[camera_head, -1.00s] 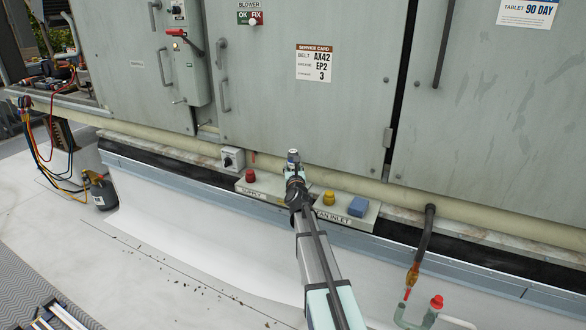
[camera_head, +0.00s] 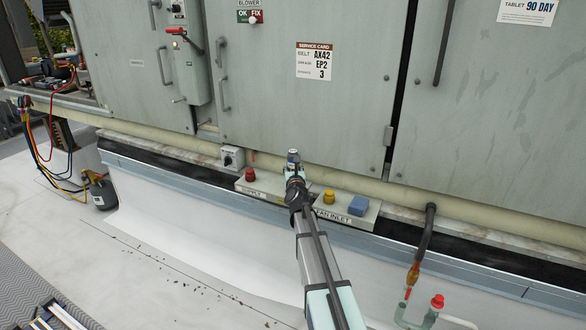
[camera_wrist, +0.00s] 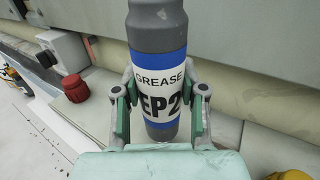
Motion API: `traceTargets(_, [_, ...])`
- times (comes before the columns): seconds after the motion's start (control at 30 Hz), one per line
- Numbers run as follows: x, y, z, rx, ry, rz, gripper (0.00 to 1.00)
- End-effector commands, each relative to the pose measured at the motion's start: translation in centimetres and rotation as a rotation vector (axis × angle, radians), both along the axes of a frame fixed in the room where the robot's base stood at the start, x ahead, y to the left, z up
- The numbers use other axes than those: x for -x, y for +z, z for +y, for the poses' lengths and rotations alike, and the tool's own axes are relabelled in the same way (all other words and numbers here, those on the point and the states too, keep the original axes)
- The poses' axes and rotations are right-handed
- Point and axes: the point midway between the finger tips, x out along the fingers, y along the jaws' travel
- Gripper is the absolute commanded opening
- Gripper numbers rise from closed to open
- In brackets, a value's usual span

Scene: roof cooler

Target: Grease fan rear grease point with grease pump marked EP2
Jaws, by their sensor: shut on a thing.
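The grease pump marked EP2 (camera_wrist: 157,85) is a grey cylinder with blue bands and a white label. My gripper (camera_wrist: 158,105) is shut on it, one finger on each side, in the wrist view. In the head view my gripper (camera_head: 294,172) is small, and the top of the pump (camera_head: 293,156) shows above it, upright, in front of the cabinet's lower edge. The service card (camera_head: 316,61) on the middle door reads belt AX42, grease EP2, 3. The fan rear grease point cannot be made out in these frames.
A red knob-shaped item (camera_head: 250,175) stands on the ledge left of my gripper, a yellow one (camera_head: 329,196) and a blue block (camera_head: 358,206) to the right. A long beige pipe (camera_head: 480,213) runs along the cabinet base. A grey switch box (camera_head: 231,159) sits behind left.

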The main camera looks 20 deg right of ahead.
Motion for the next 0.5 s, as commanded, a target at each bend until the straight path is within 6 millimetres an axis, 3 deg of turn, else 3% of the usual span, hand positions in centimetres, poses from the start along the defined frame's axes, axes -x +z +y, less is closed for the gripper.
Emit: traceTargets(0.5, [-0.02, 0.54, 0.03, 0.0, 0.001, 0.001, 0.0])
